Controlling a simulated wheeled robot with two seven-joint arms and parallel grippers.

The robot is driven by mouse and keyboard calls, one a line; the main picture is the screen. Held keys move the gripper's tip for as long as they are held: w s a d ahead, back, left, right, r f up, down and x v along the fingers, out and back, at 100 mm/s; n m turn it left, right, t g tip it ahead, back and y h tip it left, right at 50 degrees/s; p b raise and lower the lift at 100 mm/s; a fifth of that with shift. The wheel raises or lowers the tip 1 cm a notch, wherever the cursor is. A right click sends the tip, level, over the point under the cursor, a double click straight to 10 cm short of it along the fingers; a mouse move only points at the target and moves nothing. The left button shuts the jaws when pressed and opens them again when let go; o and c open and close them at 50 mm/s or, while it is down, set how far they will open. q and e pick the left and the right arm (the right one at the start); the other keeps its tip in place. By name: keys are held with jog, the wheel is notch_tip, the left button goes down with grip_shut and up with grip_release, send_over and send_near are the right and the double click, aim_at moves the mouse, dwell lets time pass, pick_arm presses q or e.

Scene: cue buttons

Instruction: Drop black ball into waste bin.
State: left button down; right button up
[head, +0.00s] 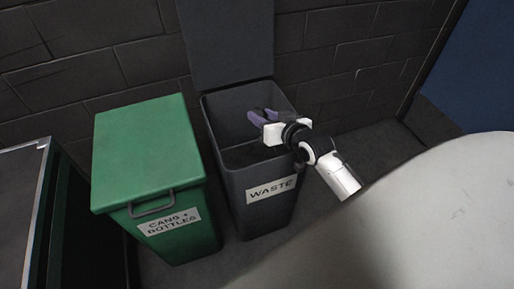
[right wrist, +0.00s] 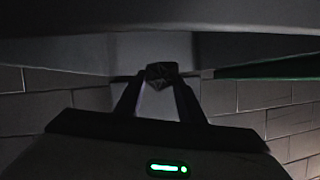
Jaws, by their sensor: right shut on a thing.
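The waste bin (head: 262,210) is a dark grey bin labelled "WASTE", with its lid (head: 228,45) raised against the wall. My right gripper (head: 259,114) is over the bin's open top, in the upper part of the opening. In the right wrist view, the right gripper (right wrist: 158,84) is shut on a small dark thing, the black ball (right wrist: 160,71), held between its fingertips. I cannot make out the ball in the head view. How high it is above the rim is hard to tell. My left gripper is not in view.
A green bin (head: 150,150) labelled "CANS + BOTTLES", with its lid closed, stands just left of the waste bin. A dark brick wall (head: 90,60) is behind. A metal-edged unit (head: 22,205) is at the far left, and a blue panel (head: 480,65) is at the upper right.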

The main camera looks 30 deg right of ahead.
jog(key=o, duration=1.1)
jog(key=shift+f, duration=0.2)
jog(key=p+v, duration=0.3)
jog(key=v, duration=0.7)
jog(key=shift+s, duration=0.15)
jog(key=shift+r, duration=0.1)
